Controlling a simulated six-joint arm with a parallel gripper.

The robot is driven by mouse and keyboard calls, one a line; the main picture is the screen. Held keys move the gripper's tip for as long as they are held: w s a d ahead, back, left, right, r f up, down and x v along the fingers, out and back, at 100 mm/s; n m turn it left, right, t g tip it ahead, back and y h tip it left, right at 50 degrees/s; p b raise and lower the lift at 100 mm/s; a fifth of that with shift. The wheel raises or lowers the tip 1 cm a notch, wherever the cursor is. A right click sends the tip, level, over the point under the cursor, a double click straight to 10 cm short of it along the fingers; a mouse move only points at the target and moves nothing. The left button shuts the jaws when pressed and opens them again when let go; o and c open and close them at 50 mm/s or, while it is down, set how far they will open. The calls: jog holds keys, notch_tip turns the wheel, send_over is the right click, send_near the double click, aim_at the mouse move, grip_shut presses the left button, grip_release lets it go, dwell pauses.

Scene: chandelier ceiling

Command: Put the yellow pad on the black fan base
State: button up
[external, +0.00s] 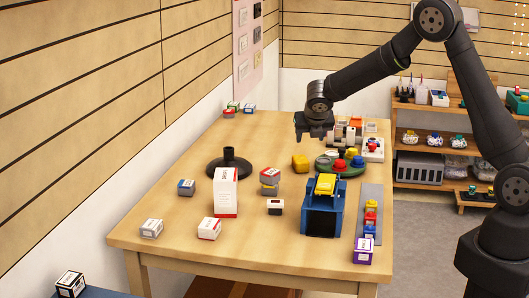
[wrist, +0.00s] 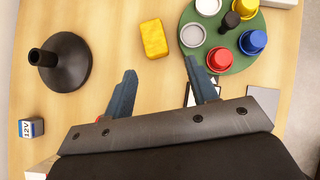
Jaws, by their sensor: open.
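The yellow pad (external: 300,162) lies flat on the table, to the right of the black fan base (external: 229,167). The base is a round black disc with an upright hollow post. The wrist view shows the yellow pad (wrist: 154,38) just beyond my fingertips and the black fan base (wrist: 70,68) at the left. My gripper (external: 315,138) is above the table near the pad. In the wrist view my gripper (wrist: 160,66) is open, with nothing between its fingers.
A green round tray (wrist: 247,23) with coloured cups is right of the pad. A blue holder with a yellow top (external: 322,208) stands nearer the front. A tall white box (external: 225,192) stands in front of the base. Several small boxes lie around. Bare table lies between pad and base.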

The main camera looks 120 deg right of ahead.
jog(key=w+a+h, duration=0.1)
jog(key=w+a, duration=0.1)
send_near(301, 158)
jog(key=x, duration=0.4)
jog(key=shift+d+f, duration=0.1)
jog(key=shift+f, duration=0.35)
jog(key=shift+x, duration=2.85)
jog(key=shift+d+r, duration=0.1)
jog(key=c, duration=0.8)
jog(key=shift+r, duration=0.1)
